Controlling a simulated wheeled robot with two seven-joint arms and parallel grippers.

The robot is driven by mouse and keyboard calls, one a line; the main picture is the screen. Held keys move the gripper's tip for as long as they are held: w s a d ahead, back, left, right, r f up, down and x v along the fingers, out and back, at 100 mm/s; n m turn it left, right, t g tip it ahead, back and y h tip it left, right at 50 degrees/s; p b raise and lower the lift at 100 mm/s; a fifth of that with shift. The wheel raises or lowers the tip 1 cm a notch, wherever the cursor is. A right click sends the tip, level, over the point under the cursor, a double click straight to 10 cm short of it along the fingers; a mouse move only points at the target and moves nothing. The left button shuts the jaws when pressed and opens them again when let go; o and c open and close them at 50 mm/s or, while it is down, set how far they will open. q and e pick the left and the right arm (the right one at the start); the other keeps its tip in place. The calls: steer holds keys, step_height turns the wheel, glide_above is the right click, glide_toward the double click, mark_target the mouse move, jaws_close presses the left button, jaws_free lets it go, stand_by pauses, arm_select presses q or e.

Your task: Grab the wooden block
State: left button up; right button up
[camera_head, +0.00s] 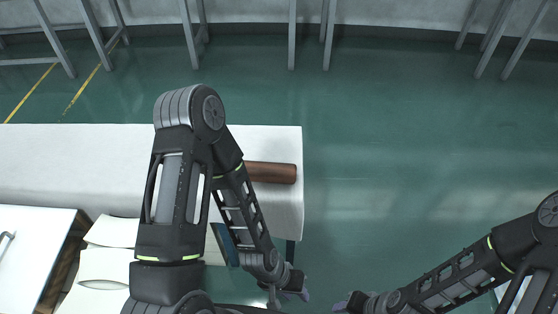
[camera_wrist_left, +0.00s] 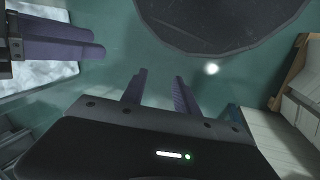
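The wooden block (camera_head: 272,172) is a dark brown, rounded piece lying on the white table near its right edge. My left arm crosses in front of its left end and hides part of it. My left gripper (camera_head: 294,292) is low in the head view, below and apart from the block. In the left wrist view, the left gripper's two purple fingers (camera_wrist_left: 158,88) stand apart with nothing between them. My right gripper (camera_head: 346,304) is at the bottom edge of the head view, and its purple fingers (camera_wrist_left: 65,38) show at the left of the wrist view. Their gap is unclear.
The white table (camera_head: 80,155) spans the left side. A white-topped cabinet (camera_head: 30,245) and white, lidded-looking items (camera_head: 105,260) stand at the lower left. A blue object (camera_head: 225,243) is partly hidden by my left arm. Green floor (camera_head: 420,130) is clear to the right.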

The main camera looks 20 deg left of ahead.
steer(key=shift+w+d, duration=0.2)
